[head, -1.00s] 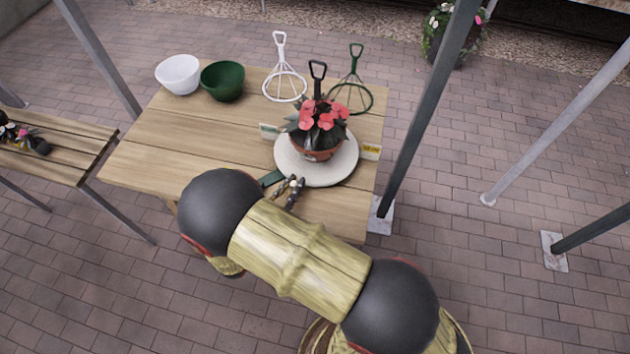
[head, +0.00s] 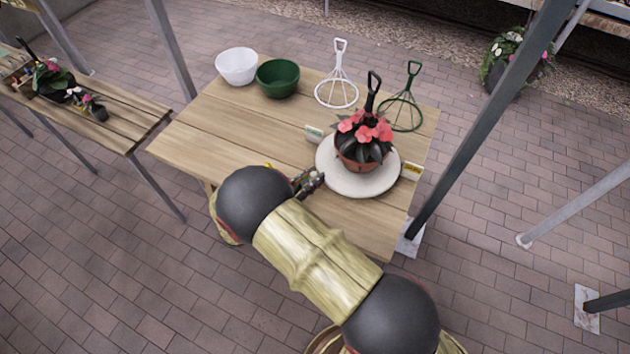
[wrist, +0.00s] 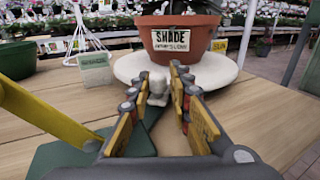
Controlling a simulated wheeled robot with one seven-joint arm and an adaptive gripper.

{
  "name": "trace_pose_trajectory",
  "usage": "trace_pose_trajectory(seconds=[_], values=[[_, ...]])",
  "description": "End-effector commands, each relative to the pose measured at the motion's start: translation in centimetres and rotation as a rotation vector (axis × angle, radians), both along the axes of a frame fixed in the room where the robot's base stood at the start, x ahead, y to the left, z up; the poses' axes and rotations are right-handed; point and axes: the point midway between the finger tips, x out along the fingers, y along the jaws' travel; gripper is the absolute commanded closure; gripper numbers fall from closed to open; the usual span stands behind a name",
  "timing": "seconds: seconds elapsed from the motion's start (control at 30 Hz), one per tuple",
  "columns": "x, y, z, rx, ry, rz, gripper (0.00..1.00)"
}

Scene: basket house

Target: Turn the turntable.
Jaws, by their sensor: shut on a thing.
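The pale round turntable (head: 345,190) lies on the wooden table and bears a terracotta pot (head: 356,163) with pink-red flowers. In the wrist view the turntable (wrist: 215,75) fills the space ahead, and the pot (wrist: 185,53) has a "SHADE" sign facing the camera. A small whitish knob (wrist: 158,88) is at the turntable's near side, between my fingers. My gripper (wrist: 165,85) is shut on this knob. In the head view my gripper (head: 318,176) is at the turntable's left rim, partly hidden by my arm.
A pale green card (head: 314,133) and a yellow card (head: 411,171) stand beside the turntable. A dark green flat piece (wrist: 70,158) lies below my gripper. White (head: 237,66) and green (head: 278,78) bowls and wire hangers (head: 337,85) stand behind. A post (head: 480,130) rises at right.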

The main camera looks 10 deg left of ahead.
Motion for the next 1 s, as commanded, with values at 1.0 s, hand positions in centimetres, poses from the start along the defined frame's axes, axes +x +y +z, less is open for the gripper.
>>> trace_pose_trajectory(seconds=[1.0], values=[[0.84,0.07,0.16,-0.002,-0.003,-0.006,0.68]])
